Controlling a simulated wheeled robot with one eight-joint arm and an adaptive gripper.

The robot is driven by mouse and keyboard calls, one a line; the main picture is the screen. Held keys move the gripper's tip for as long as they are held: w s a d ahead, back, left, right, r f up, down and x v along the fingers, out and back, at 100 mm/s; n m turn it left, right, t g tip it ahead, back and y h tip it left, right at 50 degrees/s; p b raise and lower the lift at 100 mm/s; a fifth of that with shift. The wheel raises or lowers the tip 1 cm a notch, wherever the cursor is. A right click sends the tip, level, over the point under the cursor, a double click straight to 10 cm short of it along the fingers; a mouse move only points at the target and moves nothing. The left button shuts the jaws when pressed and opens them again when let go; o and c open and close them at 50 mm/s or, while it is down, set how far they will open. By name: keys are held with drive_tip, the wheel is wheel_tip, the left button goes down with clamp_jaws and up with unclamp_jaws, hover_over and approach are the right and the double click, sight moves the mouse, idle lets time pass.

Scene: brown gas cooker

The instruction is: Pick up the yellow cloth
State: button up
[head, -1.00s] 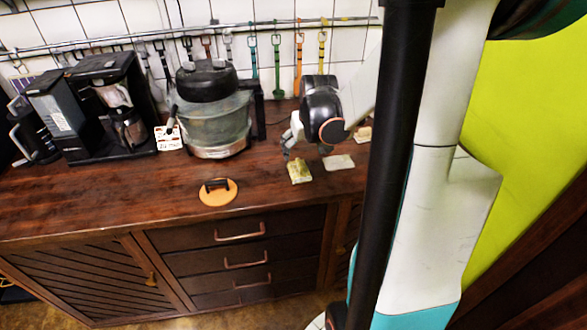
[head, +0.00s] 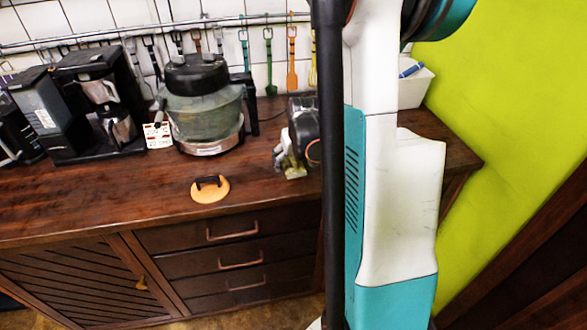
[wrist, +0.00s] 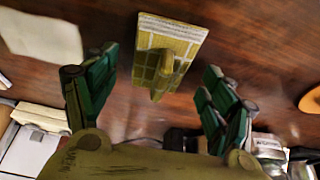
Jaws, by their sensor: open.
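The yellow cloth (wrist: 168,45) is a folded, checked piece with a raised fold, lying on the brown wooden counter. It also shows in the head view (head: 294,172), just below my gripper (head: 286,158) and partly covered by it. In the wrist view, my gripper (wrist: 158,70) is open, with one dark green finger on each side of the cloth. The near end of the cloth lies between the fingers, with a gap on both sides. I see no contact, and the height above the cloth is hard to tell.
A pale flat piece (wrist: 40,38) lies left of the cloth in the wrist view. In the head view, an orange disc with a black handle (head: 210,194) lies near the counter's front edge. A large pot-like appliance (head: 205,120) and a coffee machine (head: 100,100) stand behind.

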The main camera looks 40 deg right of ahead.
sight(293, 158)
drive_tip(key=c, duration=1)
drive_tip(key=shift+r, duration=0.1)
drive_tip(key=shift+c, duration=0.2)
wheel_tip(293, 158, up, 20)
drive_tip(key=p, duration=0.6)
